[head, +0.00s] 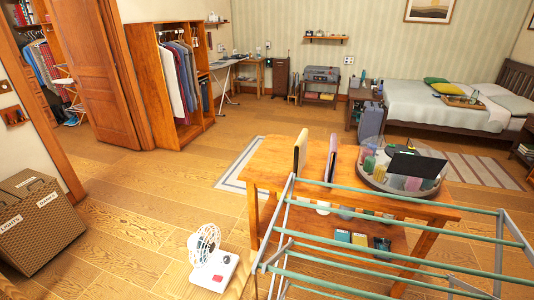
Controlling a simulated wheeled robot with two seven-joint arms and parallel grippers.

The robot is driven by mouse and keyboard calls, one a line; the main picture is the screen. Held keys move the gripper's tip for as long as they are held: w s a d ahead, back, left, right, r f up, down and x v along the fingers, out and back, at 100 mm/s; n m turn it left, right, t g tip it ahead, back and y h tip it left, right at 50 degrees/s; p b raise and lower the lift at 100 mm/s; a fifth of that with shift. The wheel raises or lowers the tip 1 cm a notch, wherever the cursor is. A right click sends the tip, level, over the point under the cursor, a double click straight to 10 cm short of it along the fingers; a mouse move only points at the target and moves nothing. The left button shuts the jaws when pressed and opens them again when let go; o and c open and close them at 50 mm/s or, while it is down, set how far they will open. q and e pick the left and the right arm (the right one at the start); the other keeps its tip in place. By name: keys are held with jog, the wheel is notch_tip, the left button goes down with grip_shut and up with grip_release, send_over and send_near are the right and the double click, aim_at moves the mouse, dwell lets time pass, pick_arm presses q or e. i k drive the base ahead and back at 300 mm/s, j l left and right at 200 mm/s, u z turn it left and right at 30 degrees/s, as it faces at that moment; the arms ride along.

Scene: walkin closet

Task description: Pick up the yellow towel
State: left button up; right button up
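I cannot make out a yellow towel for certain. A small yellow item (360,239) lies on the lower shelf of the wooden table, between a blue-green item (342,236) and a dark item (382,244); it is too small to tell what it is. A yellow cushion (447,88) lies on the bed at the back right. Neither of my grippers is in view.
A metal drying rack (390,233) with green bars stands close in front, bare of cloth, before the wooden table (268,170). A white fan (205,243) stands on the floor. A lidded hamper (40,225) is at left. Floor between hamper and fan is clear.

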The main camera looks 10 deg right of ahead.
aim_at(300, 146)
jog(key=i+j+u, duration=0.3)
jog(key=j+u, duration=0.15)
jog(key=j, duration=0.2)
jog(key=i+j+u, duration=0.45)
jog(key=j, duration=0.15)
jog(key=i+j+u, duration=0.4)
jog(key=i+j+z, duration=0.1)
jog(key=i, duration=0.35)
jog(key=i+j+z, duration=0.15)
jog(key=i, duration=0.25)
jog(key=i+j+z, duration=0.1)
jog(key=i+j, duration=0.2)
jog(key=i+l+z, duration=0.15)
jog(key=i+z, duration=0.25)
jog(key=i+l+z, duration=0.1)
jog(key=z, duration=0.25)
jog(key=i+z, duration=0.4)
jog(key=i+j+z, duration=0.2)
jog(key=i+z, duration=1.1)
jog(key=i+j+z, duration=0.2)
jog(key=z, duration=0.25)
jog(key=i+j+z, duration=0.45)
